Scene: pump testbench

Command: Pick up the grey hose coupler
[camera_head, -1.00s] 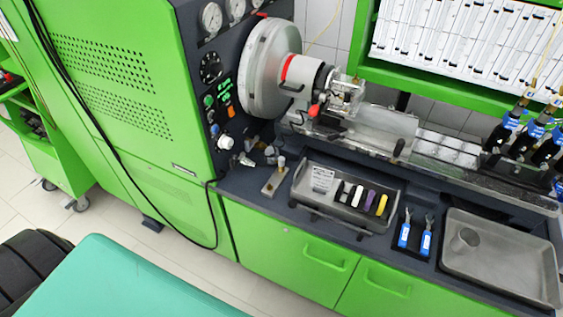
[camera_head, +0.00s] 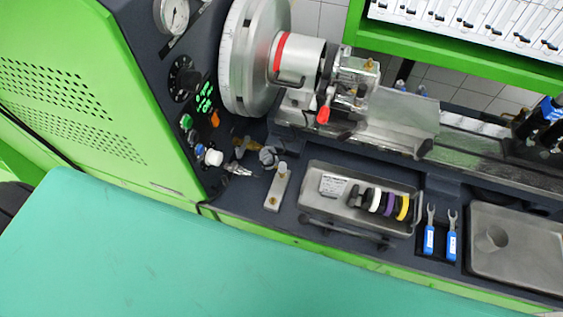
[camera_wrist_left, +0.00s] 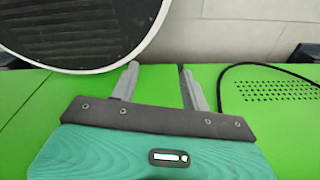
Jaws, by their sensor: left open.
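A small grey fitting (camera_head: 268,156), which looks like the grey hose coupler, sits on the dark bench below the large round chuck in the head view. A silver fitting (camera_head: 237,168) sticks out beside it at the panel's foot, so I cannot be sure which is the coupler. My left gripper (camera_wrist_left: 158,67) shows only in the wrist view. Its two fingers are apart with nothing between them, over green panels. No coupler shows in that view. My right gripper is not in view.
A metal tray (camera_head: 330,211) holds black, white, purple and yellow rings. Two blue-handled tools (camera_head: 440,238) lie right of it, beside a grey pan (camera_head: 520,258) with a cup. A metal block (camera_head: 277,187) with a post stands left of the tray. My teal body covers the lower left.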

